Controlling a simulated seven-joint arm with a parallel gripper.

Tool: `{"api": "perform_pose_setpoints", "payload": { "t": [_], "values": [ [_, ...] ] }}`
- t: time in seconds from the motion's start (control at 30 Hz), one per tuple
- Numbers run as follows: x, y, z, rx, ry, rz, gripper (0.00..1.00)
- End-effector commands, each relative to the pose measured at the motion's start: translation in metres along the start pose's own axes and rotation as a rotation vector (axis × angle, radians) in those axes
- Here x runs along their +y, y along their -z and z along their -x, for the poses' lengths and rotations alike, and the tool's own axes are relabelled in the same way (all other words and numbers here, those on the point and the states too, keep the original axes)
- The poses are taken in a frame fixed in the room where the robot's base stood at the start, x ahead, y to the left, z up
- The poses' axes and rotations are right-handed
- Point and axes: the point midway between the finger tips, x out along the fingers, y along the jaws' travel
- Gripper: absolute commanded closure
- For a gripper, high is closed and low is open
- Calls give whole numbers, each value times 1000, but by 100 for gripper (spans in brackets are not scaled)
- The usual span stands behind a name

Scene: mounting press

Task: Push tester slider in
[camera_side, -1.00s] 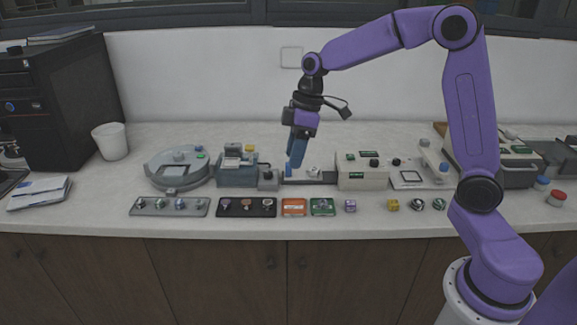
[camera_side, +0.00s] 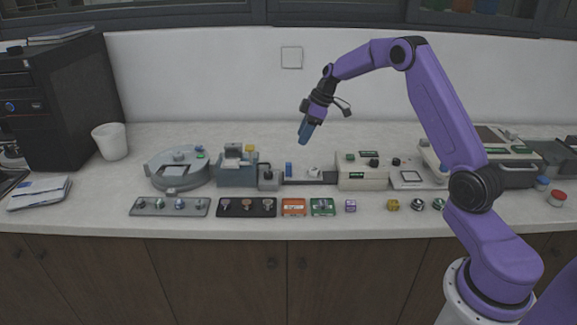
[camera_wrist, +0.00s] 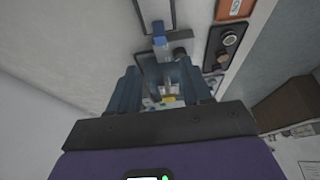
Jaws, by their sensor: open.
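The tester (camera_side: 362,172) is a cream box with dark knobs and a green display, right of the middle of the counter in the side view. A dark slider rail (camera_side: 322,183) runs left from it. An upright blue tab (camera_side: 289,169) stands at the rail's left end, with a small whitish piece (camera_side: 314,171) further right. In the wrist view the blue tab (camera_wrist: 159,36) and rail (camera_wrist: 152,12) lie beyond the fingertips. My gripper (camera_side: 304,142) is open and empty, tilted, in the air above the tab and touching nothing. Its two blue fingers (camera_wrist: 160,77) frame the wrist view.
A grey device with a yellow cap (camera_side: 237,168) and a round grey machine (camera_side: 180,169) stand left of the rail. Along the front lie a grey tray (camera_side: 169,213), a black tray (camera_side: 232,214), and orange (camera_side: 293,207) and green (camera_side: 322,207) holders.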

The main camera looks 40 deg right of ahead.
Motion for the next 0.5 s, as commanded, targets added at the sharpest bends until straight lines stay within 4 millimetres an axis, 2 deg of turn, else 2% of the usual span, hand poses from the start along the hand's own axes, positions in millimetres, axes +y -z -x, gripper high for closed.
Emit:
{"api": "perform_pose_setpoints", "payload": {
  "t": [0.1, 0.5],
  "values": [
    [-1, 0, -25, -1, 3, 0, 51],
    [-1, 0, -97, 0, 2, 1, 51]
  ]
}}
